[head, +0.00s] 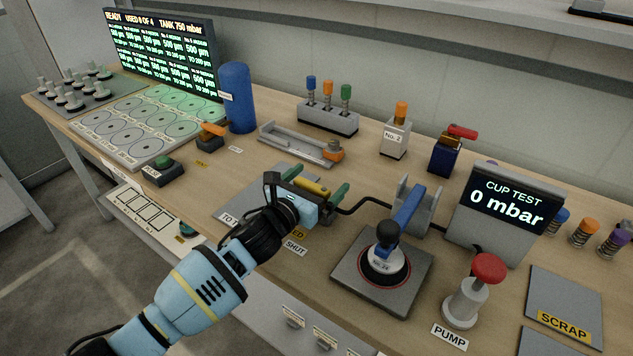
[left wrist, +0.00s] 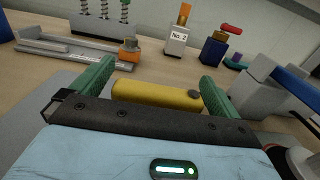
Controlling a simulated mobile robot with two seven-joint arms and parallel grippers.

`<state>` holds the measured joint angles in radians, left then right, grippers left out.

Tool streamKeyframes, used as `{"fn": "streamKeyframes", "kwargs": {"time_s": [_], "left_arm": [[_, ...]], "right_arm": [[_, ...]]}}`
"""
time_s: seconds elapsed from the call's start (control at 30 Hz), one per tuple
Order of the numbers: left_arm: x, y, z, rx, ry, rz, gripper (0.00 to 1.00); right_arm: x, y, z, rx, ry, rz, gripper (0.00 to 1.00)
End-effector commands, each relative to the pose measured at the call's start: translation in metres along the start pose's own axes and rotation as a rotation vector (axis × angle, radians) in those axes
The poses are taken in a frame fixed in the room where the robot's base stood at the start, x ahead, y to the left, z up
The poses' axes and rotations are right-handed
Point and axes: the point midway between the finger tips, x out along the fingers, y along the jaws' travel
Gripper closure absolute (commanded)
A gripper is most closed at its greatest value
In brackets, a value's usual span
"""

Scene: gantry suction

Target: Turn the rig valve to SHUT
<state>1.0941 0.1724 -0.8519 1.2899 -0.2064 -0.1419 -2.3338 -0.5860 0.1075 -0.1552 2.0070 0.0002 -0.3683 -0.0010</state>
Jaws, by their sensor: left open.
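The rig valve appears to be the part with the yellow handle (head: 312,186), near an orange label ending in "ED" (head: 298,233) and a white SHUT label (head: 295,248). My left gripper (head: 319,182) is open, with its green fingers on either side of the yellow handle. In the left wrist view the yellow handle (left wrist: 155,95) lies crosswise between the fingers (left wrist: 153,80), with a small grey knob at its right end. I cannot tell whether the fingers touch it. The valve's body is mostly hidden behind my gripper. My right gripper is not in view.
The CUP TEST display (head: 505,205) reads 0 mbar. A blue-levered cup stand (head: 385,262) and a red-topped PUMP (head: 466,300) stand right of my gripper. A grey tray (head: 290,145) and blue cylinder (head: 237,97) stand behind.

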Motion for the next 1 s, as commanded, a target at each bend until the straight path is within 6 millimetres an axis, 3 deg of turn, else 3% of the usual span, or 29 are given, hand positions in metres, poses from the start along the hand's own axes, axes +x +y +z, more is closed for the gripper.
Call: {"fn": "streamKeyframes", "kwargs": {"time_s": [0.2, 0.67, 1.0], "left_arm": [[0.0002, 0.0002, 0.0005, 0.0, -0.001, 0.0, 0.0], [0.0, 0.0002, 0.0001, 0.0, 0.0, 0.0, 0.6], [-0.0024, 0.0016, -0.0003, -0.001, 0.001, 0.033, 0.61]], "right_arm": [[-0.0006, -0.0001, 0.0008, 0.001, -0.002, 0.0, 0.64], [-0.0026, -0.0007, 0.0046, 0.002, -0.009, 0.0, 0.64], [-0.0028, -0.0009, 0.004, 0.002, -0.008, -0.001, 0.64]]}}
